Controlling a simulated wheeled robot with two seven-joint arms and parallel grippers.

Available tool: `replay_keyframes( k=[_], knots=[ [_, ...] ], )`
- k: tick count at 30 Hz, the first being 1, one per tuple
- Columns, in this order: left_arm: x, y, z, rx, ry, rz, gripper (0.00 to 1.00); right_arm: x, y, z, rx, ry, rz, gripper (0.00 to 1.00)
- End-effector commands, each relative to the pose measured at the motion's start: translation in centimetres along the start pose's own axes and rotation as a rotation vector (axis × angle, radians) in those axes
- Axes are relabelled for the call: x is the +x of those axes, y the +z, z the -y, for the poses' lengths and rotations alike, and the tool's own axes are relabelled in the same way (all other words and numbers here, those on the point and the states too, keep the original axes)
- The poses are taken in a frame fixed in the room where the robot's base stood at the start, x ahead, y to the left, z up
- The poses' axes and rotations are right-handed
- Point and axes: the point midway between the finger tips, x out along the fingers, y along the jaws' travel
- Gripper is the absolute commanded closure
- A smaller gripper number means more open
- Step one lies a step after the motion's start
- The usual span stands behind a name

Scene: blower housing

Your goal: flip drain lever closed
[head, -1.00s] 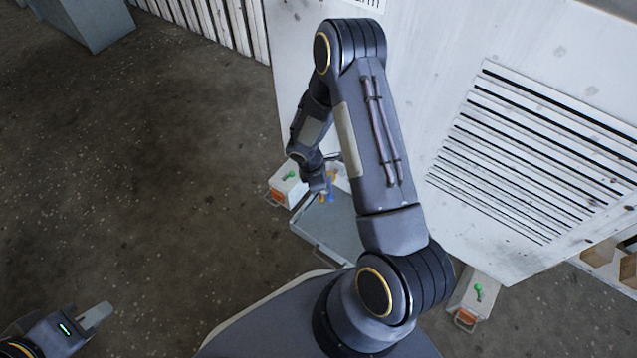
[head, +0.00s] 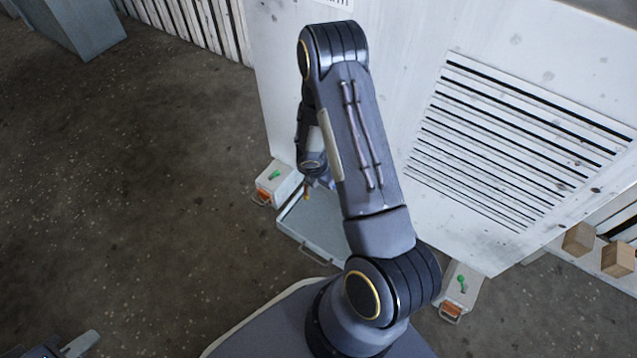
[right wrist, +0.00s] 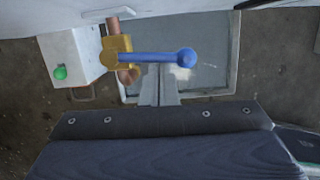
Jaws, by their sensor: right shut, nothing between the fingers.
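The drain valve shows in the right wrist view, with a yellow body (right wrist: 117,50) on a copper pipe (right wrist: 123,18). Its blue lever (right wrist: 155,57) ends in a round knob and points right, across the pipe. My right gripper (right wrist: 160,72) is shut and empty, its tips just below the middle of the lever; I cannot tell whether they touch it. In the head view my right arm hides its gripper and most of the valve; only a small orange-yellow bit (head: 307,191) shows. My left gripper (head: 82,344) is at the bottom left edge, mostly cut off, away from the valve.
A grey tray (head: 292,232) lies on the floor below the valve. White feet with green knobs stand at left (head: 279,180) and right (head: 463,283). The white housing panel (head: 410,60) with slats rises behind. Wooden blocks (head: 617,259) sit at far right. Floor at left is clear.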

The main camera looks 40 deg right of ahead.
Motion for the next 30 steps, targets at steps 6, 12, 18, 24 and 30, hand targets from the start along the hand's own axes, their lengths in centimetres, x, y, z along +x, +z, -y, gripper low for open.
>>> replay_keyframes(
  k=[6,12,18,24,30],
  knots=[
    [0.2,0.1,0.1,0.0,0.0,0.0,0.84,0.1,0.3,0.2,-0.055,0.014,0.0,1.0],
    [0.2,0.1,0.1,0.0,0.0,0.0,0.84,0.1,0.4,0.2,-0.069,0.018,0.0,1.0],
    [0.2,0.1,0.1,0.0,0.0,0.0,0.84,0.1,0.4,0.2,-0.068,0.017,0.0,1.0],
    [0.2,0.1,0.1,0.0,0.0,0.0,0.84,0.1,0.3,0.1,-0.068,0.018,0.0,1.0],
    [0.8,0.4,0.4,0.0,0.0,0.0,0.84,0.4,-1.2,-1.0,-0.069,0.018,0.0,1.0]
  ],
)
